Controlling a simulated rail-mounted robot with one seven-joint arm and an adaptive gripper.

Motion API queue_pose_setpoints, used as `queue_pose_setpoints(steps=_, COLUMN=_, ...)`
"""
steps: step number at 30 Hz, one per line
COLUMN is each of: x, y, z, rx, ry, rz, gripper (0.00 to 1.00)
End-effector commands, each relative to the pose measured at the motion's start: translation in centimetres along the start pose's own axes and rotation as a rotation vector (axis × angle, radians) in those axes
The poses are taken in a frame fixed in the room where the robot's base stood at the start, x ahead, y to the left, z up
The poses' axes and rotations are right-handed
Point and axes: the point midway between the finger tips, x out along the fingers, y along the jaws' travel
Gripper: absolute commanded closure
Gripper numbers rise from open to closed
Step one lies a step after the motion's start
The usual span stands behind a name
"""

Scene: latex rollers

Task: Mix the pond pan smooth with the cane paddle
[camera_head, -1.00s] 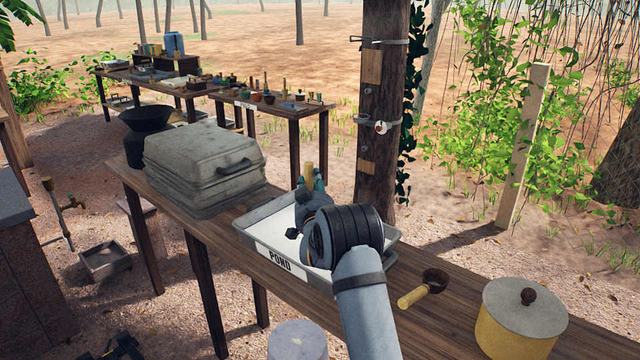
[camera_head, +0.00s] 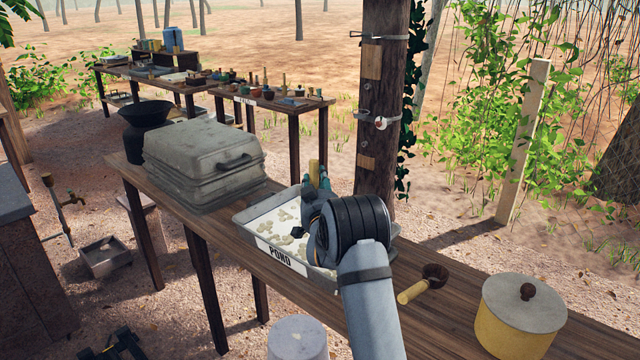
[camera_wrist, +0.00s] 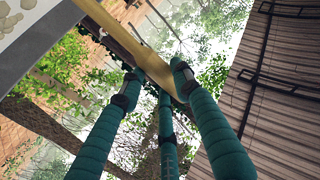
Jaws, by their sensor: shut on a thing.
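The pond pan (camera_head: 243,232), a grey metal tray marked POND, lies on the wooden table. White liquid with beige clumps (camera_head: 285,239) shows in its left part; my arm hides much of the right part. My gripper (camera_head: 318,182) is over the far right side of the pan, with teal fingers shut on the cane paddle (camera_head: 315,168). The paddle's tan upper end sticks up above the fingers; its lower end is hidden. In the wrist view the paddle (camera_wrist: 150,62) runs between the fingers, and a pan corner (camera_wrist: 52,42) with clumps shows at top left.
A grey lidded metal box (camera_head: 205,160) and dark pot (camera_head: 147,125) stand left of the pan. A wooden post (camera_head: 380,110) rises just behind it. A coconut ladle (camera_head: 425,285) and yellow lidded pot (camera_head: 520,320) sit at right. Back tables (camera_head: 265,103) hold several small items.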

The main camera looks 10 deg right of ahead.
Motion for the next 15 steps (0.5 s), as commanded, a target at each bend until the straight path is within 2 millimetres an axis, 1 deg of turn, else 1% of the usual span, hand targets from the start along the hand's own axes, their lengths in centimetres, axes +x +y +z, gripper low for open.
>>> queue_pose_setpoints(steps=8, x=0.1, y=0.0, z=-0.1, rx=0.0, ry=0.001, rz=0.001, gripper=0.95)
queue_pose_setpoints(steps=15, x=0.2, y=-0.1, z=-2.0, rx=-0.001, ry=0.001, rz=0.0, gripper=0.95)
